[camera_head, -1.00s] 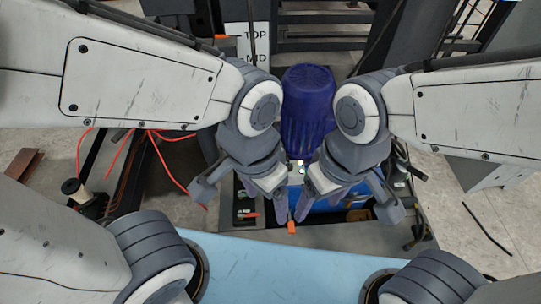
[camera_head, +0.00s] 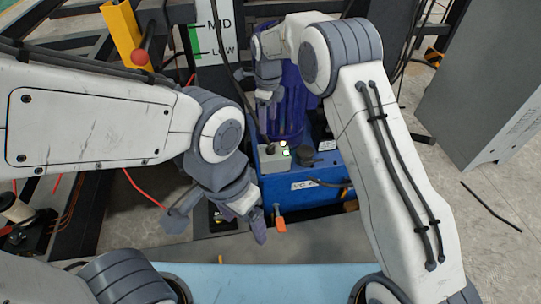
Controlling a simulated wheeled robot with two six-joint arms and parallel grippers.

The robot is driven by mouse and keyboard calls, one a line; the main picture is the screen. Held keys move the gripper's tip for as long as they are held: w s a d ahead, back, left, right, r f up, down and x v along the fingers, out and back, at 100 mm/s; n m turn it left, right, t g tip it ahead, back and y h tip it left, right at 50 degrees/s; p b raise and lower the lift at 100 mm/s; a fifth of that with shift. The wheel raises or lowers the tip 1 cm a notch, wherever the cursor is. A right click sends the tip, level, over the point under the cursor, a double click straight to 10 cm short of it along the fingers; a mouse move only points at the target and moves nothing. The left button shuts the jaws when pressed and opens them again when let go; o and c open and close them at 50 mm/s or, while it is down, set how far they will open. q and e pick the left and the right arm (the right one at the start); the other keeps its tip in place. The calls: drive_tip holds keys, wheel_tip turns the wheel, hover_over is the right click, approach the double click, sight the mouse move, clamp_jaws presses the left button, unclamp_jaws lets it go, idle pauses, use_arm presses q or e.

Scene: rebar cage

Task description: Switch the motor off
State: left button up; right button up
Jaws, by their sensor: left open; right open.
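The motor (camera_head: 293,108) is a dark blue ribbed cylinder standing on a blue tank (camera_head: 305,188). A small grey box (camera_head: 273,160) with a dark upright knob or lever and lit greenish-white lamps (camera_head: 285,150) sits on the tank in front of the motor. Which part is the motor switch I cannot tell. My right gripper (camera_head: 268,104) is open, pointing down just above and behind the grey box, at the motor's left side; its fingertips are small and partly unclear. My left gripper (camera_head: 250,222) is open and empty, lower, in front of the tank's left end.
A white MID/LOW level sign (camera_head: 215,35) and a yellow post with a red knob (camera_head: 130,40) stand behind. A grey cabinet (camera_head: 490,90) is at right. A light blue surface (camera_head: 260,285) lies in front.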

sight(271, 146)
drive_tip(key=f, duration=0.1)
drive_tip(key=w+f+m, duration=0.1)
drive_tip(key=f+m, duration=0.1)
drive_tip(key=f, duration=0.1)
drive_tip(key=shift+w+d+b, duration=0.35)
drive_tip(key=shift+d, duration=0.05)
use_arm(q)
wheel_tip(271, 146, down, 3)
drive_tip(key=shift+r+b, duration=0.2)
drive_tip(key=shift+b, duration=0.3)
use_arm(e)
wheel_tip(271, 146, down, 10)
drive_tip(key=shift+r, duration=0.2)
clamp_jaws()
